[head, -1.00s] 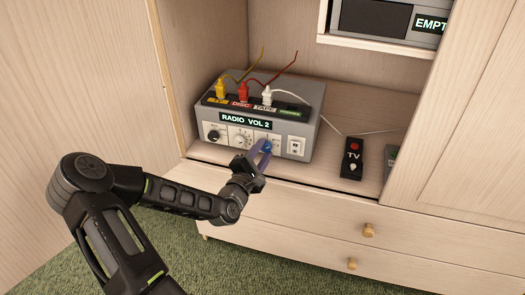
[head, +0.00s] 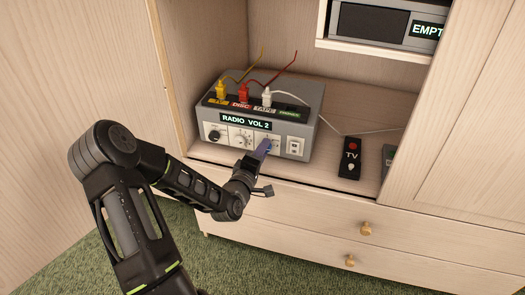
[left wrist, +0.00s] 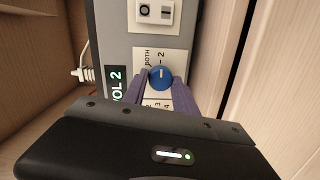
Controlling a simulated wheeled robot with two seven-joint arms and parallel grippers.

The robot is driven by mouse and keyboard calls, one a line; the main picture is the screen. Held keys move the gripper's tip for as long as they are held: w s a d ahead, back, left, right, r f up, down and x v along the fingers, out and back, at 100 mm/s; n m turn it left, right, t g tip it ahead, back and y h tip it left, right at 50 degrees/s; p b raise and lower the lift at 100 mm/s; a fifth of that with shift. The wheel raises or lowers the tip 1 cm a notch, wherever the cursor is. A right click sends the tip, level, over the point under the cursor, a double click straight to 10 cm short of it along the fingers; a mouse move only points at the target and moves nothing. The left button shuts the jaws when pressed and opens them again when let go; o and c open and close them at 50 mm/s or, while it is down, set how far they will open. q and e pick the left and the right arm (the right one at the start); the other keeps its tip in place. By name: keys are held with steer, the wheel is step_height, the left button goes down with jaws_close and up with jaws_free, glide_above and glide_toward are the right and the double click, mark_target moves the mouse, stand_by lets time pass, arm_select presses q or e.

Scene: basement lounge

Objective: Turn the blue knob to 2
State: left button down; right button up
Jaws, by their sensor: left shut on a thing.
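The blue knob (head: 266,148) is on the front of the grey radio box (head: 312,130), between a white dial and a white switch. In the left wrist view, the blue knob (left wrist: 161,79) sits between the purple fingers of my left gripper (left wrist: 164,86), which is shut on it. A white mark shows on the knob's face. A "2" label (left wrist: 161,57) lies just above it in that view, with "BOTH" to its upper left. The mark looks roughly in line with the "2", but its exact pointing is hard to tell. My right gripper is not in view.
The box's display (head: 246,122) reads "RADIO VOL 2". A black dial (head: 215,135) and a white dial (head: 241,139) are left of the knob, the switch (head: 295,146) right. Yellow, red and white plugs stand on top. A TV remote (head: 351,158) lies to the right.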

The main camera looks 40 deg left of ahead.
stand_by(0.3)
arm_select(q)
steer(key=c, duration=1)
jaws_free()
steer(key=p+v, duration=0.1)
steer(key=v, duration=0.6)
steer(key=shift+s, duration=0.4)
steer(key=shift+d+m, duration=0.1)
steer(key=shift+m, duration=0.3)
